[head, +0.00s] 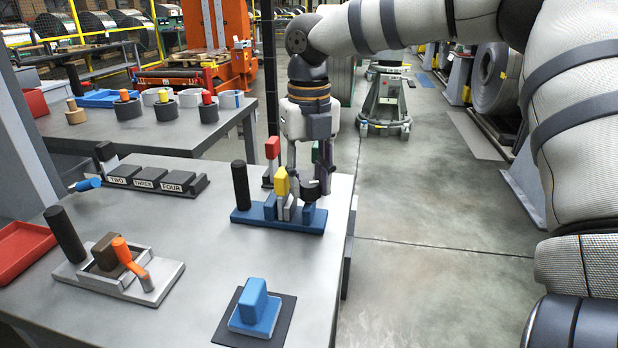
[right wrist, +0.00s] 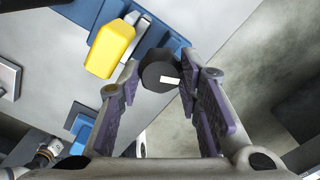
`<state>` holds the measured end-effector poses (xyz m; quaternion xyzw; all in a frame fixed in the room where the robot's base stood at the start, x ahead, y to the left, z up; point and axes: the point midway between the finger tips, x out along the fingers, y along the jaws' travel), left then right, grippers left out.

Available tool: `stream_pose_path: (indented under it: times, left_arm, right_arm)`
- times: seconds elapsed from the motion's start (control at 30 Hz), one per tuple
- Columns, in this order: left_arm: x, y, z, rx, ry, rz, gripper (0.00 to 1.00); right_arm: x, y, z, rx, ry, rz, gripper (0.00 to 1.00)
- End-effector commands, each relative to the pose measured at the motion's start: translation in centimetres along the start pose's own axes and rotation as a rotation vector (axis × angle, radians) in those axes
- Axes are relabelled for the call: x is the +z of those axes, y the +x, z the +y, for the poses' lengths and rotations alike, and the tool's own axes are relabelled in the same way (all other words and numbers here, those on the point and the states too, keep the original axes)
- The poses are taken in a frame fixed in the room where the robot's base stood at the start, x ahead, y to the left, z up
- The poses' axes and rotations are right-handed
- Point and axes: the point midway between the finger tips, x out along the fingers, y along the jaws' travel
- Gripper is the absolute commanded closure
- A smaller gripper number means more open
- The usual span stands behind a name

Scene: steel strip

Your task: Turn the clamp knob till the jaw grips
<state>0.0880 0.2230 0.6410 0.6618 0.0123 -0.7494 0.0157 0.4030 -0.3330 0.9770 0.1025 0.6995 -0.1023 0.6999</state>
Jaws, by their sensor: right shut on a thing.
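The clamp has a blue base (head: 250,216) near the right edge of the grey table, with a tall black post at its left end. A yellow block (head: 281,182) stands upright at its middle; it also shows in the right wrist view (right wrist: 110,50). My right gripper (head: 310,186) points down at the clamp's right part. Its fingers are shut on the black clamp knob (right wrist: 160,76), which carries a white mark facing the wrist camera. A grey metal piece (head: 290,208) sits beside the yellow block; I cannot tell whether the jaw touches it.
A grey fixture (head: 165,277) with an orange handle and brown block stands front left. A blue block (head: 253,300) sits on a dark pad in front. A labelled black rack (head: 150,178) and red tray (head: 22,250) lie left. A red block (head: 272,147) stands behind the clamp.

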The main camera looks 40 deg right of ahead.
Motion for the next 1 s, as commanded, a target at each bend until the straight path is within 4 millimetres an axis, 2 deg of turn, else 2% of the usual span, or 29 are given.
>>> stream_pose_path:
  times: [0.67, 0.7, 0.77, 0.8, 1.0]
  left_arm:
    - [0.00, 0.00, 0.00, 0.000, 0.000, 0.000, 1.00]
    - [0.00, 0.00, 0.00, 0.000, 0.000, 0.000, 1.00]
    - [0.00, 0.00, 0.00, 0.000, 0.000, 0.000, 1.00]
    - [0.00, 0.00, 0.00, 0.000, 0.000, 0.000, 1.00]
    - [0.00, 0.00, 0.00, 0.000, 0.000, 0.000, 1.00]
  right_arm:
    - [-0.02, 0.01, -0.05, -0.002, 0.061, 0.001, 0.95]
    - [-0.02, 0.01, -0.05, -0.002, 0.061, 0.001, 0.65]
    - [-0.02, 0.01, -0.05, -0.002, 0.061, 0.001, 0.52]
    - [-0.02, 0.01, -0.04, -0.002, 0.061, 0.001, 0.47]
    - [-0.02, 0.01, -0.03, -0.001, 0.061, 0.001, 0.47]
